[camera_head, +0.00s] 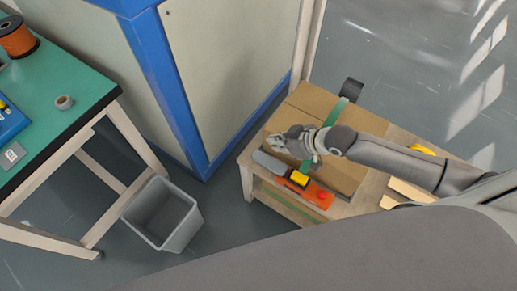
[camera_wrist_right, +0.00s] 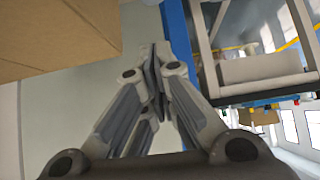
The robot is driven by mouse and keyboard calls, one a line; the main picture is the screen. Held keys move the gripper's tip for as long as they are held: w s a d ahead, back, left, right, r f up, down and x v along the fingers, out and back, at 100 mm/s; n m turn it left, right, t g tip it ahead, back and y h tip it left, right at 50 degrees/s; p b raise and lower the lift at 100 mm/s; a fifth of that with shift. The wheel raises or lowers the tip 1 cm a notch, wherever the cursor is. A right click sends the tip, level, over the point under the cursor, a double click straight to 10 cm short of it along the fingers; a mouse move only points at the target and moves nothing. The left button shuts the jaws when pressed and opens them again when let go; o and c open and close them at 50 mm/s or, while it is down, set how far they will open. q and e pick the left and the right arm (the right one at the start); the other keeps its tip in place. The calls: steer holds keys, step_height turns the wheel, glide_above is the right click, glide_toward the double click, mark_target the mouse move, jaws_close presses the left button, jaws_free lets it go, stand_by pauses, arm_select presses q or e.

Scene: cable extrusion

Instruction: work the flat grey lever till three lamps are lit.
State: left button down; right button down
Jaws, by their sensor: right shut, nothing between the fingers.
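I cannot make out the flat grey lever or any lit lamps for certain in either view. My right gripper (camera_head: 284,140) is shut and empty, over the cardboard box on the low wooden table in the head view. Its closed fingers (camera_wrist_right: 155,70) also show in the right wrist view, with nothing between them. A flat grey piece (camera_head: 268,163) lies at the table's front left edge, just below the gripper in the picture, beside a yellow and orange tool. I cannot tell what it is. My left gripper is not in view.
The cardboard box (camera_head: 345,170) lies on the wooden table (camera_head: 247,180). A grey bin (camera_head: 165,215) stands on the floor. A green workbench (camera_head: 60,85) holds an orange spool (camera_head: 15,38) and a blue device (camera_head: 10,122). A blue-framed cabinet (camera_head: 230,70) stands behind.

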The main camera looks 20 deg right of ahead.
steer(key=b, duration=0.1)
glide_above(256, 154)
steer(key=f, duration=0.6)
steer(key=shift+s+d+f, duration=0.35)
steer(key=shift+s+f, duration=0.05)
step_height(256, 154, down, 2)
steer(key=shift+f, duration=1)
steer(key=shift+w+a+f+g+h, duration=0.2)
steer(key=shift+w+f+g+h, duration=0.05)
steer(key=shift+f+g+h, duration=0.1)
steer(key=shift+w+a+f+g+h+p, duration=0.1)
steer(key=shift+f+g+h+p, duration=0.15)
steer(key=shift+f+g+p, duration=0.1)
steer(key=shift+f+g+h+b, duration=0.4)
steer(key=shift+f+b, duration=0.05)
steer(key=shift+f, duration=1.05)
steer(key=shift+r, duration=0.1)
